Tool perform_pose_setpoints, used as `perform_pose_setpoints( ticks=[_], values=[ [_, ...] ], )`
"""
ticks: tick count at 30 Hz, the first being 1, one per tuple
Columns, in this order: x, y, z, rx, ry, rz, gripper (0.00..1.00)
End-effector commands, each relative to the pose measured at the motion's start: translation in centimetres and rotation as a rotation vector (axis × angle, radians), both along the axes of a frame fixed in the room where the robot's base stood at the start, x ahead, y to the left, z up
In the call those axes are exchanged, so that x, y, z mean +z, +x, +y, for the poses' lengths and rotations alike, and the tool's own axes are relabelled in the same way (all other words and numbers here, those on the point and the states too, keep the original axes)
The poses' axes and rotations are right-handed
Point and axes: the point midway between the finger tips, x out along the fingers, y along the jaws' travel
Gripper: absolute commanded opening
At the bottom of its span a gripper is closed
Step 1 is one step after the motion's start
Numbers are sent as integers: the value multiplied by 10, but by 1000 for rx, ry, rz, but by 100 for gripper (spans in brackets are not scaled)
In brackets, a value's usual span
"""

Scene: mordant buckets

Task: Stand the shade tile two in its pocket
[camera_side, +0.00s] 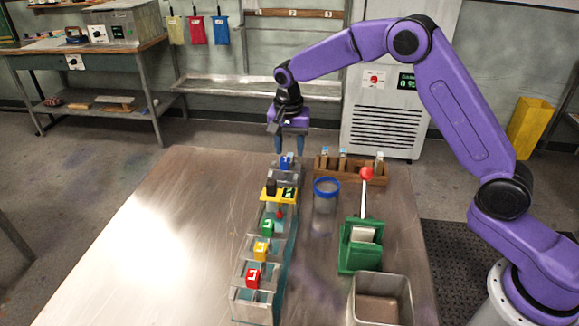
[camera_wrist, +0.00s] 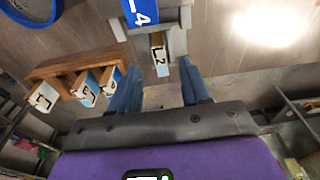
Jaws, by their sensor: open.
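Shade tile two (camera_wrist: 160,58), a small pale tile marked 2 with a wood-coloured side, stands at the grey end of the bucket row in the wrist view. I cannot make it out in the side view. My gripper (camera_side: 289,146) points down above the far end of the row, open and empty. In the wrist view its blue fingers (camera_wrist: 159,72) lie on either side of the tile, with gaps. The wooden rack (camera_side: 350,172) stands to the right, holding several tiles. It also shows in the wrist view (camera_wrist: 62,68), with a wider gap beside the end tile (camera_wrist: 44,97).
The bucket row (camera_side: 250,275) carries red, yellow, green and blue number tags. A yellow bracket (camera_side: 279,194) sits across it. A blue-rimmed clear jar (camera_side: 326,188), a green press with a red-knobbed lever (camera_side: 360,245) and a metal bin (camera_side: 383,300) stand right. The table's left is clear.

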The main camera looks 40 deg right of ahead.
Motion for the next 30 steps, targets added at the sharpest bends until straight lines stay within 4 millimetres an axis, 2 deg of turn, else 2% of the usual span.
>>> perform_pose_setpoints(
  ticks=[3, 6, 15, 16, 20, 30],
  values=[
    [-19, 1, -1, 0, -1, 4, 47],
    [-28, 2, -1, 1, -1, 2, 47],
    [-33, 3, -2, 0, 0, 0, 47],
    [-33, 3, -2, 0, 0, 0, 44],
    [-33, 3, -2, 0, 0, 0, 1],
    [-31, 3, -2, 0, 1, -1, 0]
  ],
)
